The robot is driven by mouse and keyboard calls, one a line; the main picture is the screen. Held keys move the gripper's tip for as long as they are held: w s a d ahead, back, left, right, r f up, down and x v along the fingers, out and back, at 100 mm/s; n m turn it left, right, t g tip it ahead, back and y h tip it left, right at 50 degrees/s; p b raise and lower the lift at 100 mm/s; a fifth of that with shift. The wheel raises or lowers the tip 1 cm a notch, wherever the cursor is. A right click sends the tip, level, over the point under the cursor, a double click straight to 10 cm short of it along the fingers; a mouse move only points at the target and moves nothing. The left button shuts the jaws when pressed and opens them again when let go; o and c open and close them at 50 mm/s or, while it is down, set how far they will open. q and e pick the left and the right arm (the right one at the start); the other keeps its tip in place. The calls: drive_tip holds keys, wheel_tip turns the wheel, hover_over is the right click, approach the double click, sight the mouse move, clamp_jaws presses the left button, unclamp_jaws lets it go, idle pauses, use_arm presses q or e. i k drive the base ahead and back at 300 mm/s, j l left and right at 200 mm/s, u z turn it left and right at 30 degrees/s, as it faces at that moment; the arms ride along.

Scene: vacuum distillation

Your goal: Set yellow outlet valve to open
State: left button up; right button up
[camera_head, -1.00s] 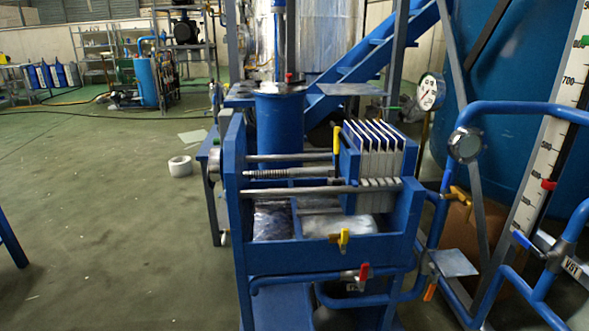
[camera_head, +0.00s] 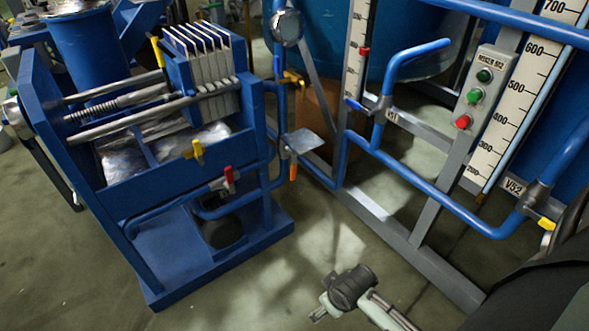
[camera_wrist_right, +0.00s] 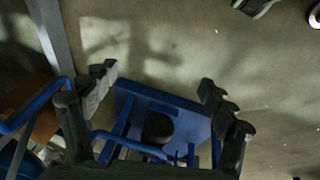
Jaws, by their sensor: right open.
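Several yellow valve handles show in the head view, and I cannot tell which is the outlet valve. One yellow handle (camera_head: 197,152) is on the front of the blue filter press, above a red handle (camera_head: 229,179). Another yellow handle (camera_head: 292,77) is on the pipe right of the press. A third yellow handle (camera_head: 547,224) is by the V52 label. My right gripper (camera_wrist_right: 158,82) is open and empty in the right wrist view, its fingers spread apart above the floor and the press base. It touches no valve. My left gripper is out of view.
The blue filter press (camera_head: 150,190) stands at the left. Blue pipes and a grey frame (camera_head: 415,210) with scales and a button box (camera_head: 480,90) fill the right. A small grey plate (camera_head: 302,141) sticks out between them. Floor is clear in the lower middle.

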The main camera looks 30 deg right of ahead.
sight(544, 222)
drive_tip(key=z, duration=2.6)
